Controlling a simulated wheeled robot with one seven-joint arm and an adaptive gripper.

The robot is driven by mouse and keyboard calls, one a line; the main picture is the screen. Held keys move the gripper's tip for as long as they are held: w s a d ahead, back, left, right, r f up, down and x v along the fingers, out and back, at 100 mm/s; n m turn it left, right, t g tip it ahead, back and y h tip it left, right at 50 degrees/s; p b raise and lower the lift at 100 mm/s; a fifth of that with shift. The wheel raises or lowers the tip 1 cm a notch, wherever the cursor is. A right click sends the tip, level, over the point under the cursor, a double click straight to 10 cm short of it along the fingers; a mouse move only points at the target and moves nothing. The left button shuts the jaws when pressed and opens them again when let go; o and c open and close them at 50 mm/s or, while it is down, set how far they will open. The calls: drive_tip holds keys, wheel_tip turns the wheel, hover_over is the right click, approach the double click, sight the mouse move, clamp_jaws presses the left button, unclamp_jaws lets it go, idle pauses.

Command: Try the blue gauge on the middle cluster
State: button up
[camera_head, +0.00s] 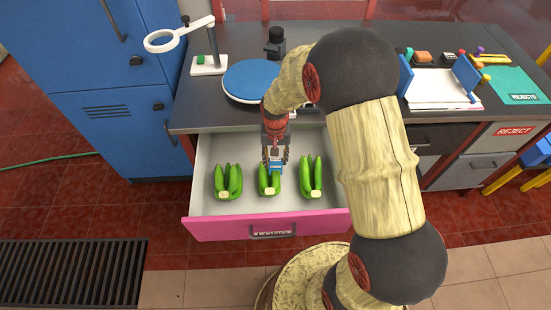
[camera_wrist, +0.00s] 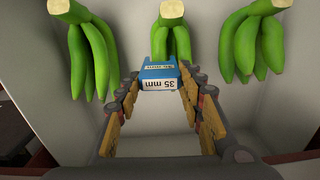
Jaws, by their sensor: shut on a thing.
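Three green banana clusters lie in an open drawer (camera_head: 240,215) with a pink front. The middle cluster (camera_head: 268,184) is between the left cluster (camera_head: 228,182) and the right cluster (camera_head: 311,177). My gripper (camera_head: 275,158) reaches down into the drawer and is shut on the blue gauge (camera_wrist: 157,76). The gauge has a white label reading "35 mm" in the wrist view. It is at the middle cluster (camera_wrist: 176,40) and covers the lower ends of its fruit there. I cannot tell whether the gauge touches or surrounds a fruit.
The left cluster (camera_wrist: 85,45) and right cluster (camera_wrist: 255,45) stand on either side of the gripper, with bare drawer floor between. Above the drawer, the grey bench holds a blue round plate (camera_head: 250,80), a magnifier (camera_head: 180,35) and a green mat marked "REJECTS" (camera_head: 512,84).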

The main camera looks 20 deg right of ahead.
sight(275, 165)
drive_tip(key=shift+f+b, duration=0.95)
drive_tip(key=shift+f, duration=1.15)
idle(1.2)
drive_tip(key=shift+r, duration=0.15)
idle(0.5)
drive_tip(key=shift+r+p, duration=3.3)
drive_tip(key=shift+r, duration=0.85)
